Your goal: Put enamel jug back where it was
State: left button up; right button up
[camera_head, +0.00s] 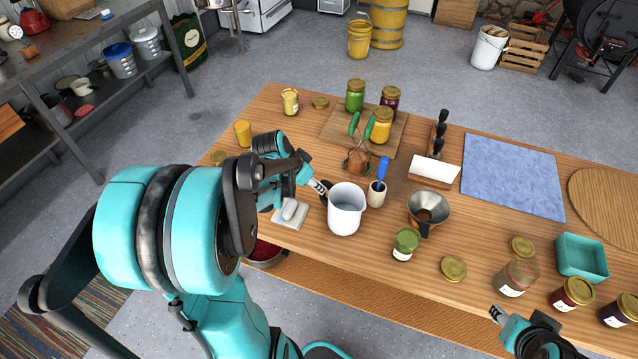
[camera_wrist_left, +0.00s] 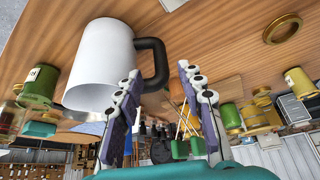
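The white enamel jug (camera_head: 345,211) stands upright on the wooden table, with its dark handle (camera_head: 326,192) toward my left gripper. My left gripper (camera_head: 318,187) is beside the handle. In the left wrist view, the jug (camera_wrist_left: 100,62) is at upper left and its black handle (camera_wrist_left: 155,64) shows between my two spread fingers (camera_wrist_left: 158,80). The fingers are open, and I see no clear contact with the handle. My right gripper (camera_head: 498,314) is low at the table's front edge, apart from the jug; its opening is unclear.
A cup with a blue-handled brush (camera_head: 376,193) stands close right of the jug, with a metal funnel (camera_head: 428,208) and a green jar (camera_head: 405,244) beyond. A white spoon rest (camera_head: 291,213) lies left. Jars on a board (camera_head: 338,127) stand behind. A blue mat (camera_head: 512,176) is bare.

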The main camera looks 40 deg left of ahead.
pick_arm(q)
jog(key=s+d+r, duration=0.3)
jog(key=d, duration=0.3)
jog(key=s+d+r+n+t, duration=0.1)
jog(key=s+d+r, duration=0.2)
jog(key=d, duration=0.3)
jog(key=s+d+r+p, duration=0.1)
jog(key=s+d+r, duration=0.2)
jog(key=d, duration=0.3)
jog(key=shift+s+d+n+t+y, duration=0.3)
jog(key=shift+s+y, duration=0.1)
jog(key=shift+s, duration=0.45)
jog(key=shift+a, duration=0.1)
